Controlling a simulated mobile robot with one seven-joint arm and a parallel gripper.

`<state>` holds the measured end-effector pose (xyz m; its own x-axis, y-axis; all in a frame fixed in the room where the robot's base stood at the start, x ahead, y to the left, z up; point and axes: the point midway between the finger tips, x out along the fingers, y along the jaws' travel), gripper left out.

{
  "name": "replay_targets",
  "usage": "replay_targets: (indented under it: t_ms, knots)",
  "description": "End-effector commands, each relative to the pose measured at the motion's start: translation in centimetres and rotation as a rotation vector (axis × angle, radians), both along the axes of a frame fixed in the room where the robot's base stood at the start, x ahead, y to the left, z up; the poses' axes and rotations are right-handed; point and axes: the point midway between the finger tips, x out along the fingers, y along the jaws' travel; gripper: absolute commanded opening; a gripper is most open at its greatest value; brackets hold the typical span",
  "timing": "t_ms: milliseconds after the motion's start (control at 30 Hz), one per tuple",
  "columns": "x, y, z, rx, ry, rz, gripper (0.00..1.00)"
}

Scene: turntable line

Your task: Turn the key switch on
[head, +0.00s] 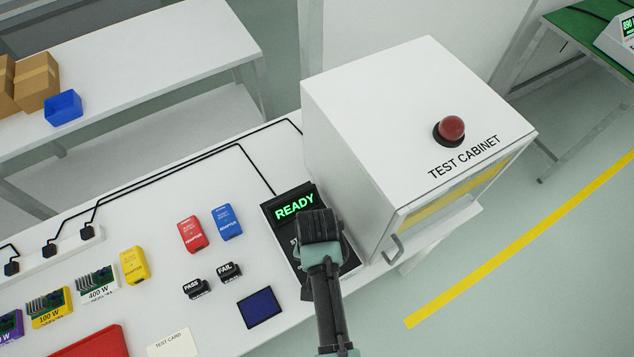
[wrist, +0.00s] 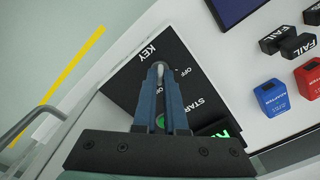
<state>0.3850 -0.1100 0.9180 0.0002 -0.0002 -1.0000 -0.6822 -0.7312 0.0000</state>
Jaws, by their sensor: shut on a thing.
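The black control box (head: 349,262) stands on the white bench beside the test cabinet, with a lit display (head: 295,206) reading READY in green. My gripper (head: 320,228) is over the box and hides most of its face in the head view. In the wrist view the fingers (wrist: 159,72) come together on a small, pale key switch (wrist: 160,67) next to the KEY label. Only the key's tip shows between the fingertips, so its angle is hard to tell. OFF lettering is beside it. A green button (wrist: 160,121) shows between the fingers, near the START label.
The white test cabinet (head: 385,110) with a red dome lamp (head: 451,129) stands right behind the box.

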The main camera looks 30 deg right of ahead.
Motion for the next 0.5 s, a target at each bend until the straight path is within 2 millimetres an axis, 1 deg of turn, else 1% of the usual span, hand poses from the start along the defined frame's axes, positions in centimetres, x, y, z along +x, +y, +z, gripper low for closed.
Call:
replay_targets:
  t_ms: [267,467,500]
  knots:
    - [0.01,-0.01,0.15,0.001,0.001,0.094,0.00]
    - [0.04,-0.03,0.04,0.000,0.000,0.094,0.00]
    - [0.05,-0.03,0.05,0.000,0.000,0.094,0.13]
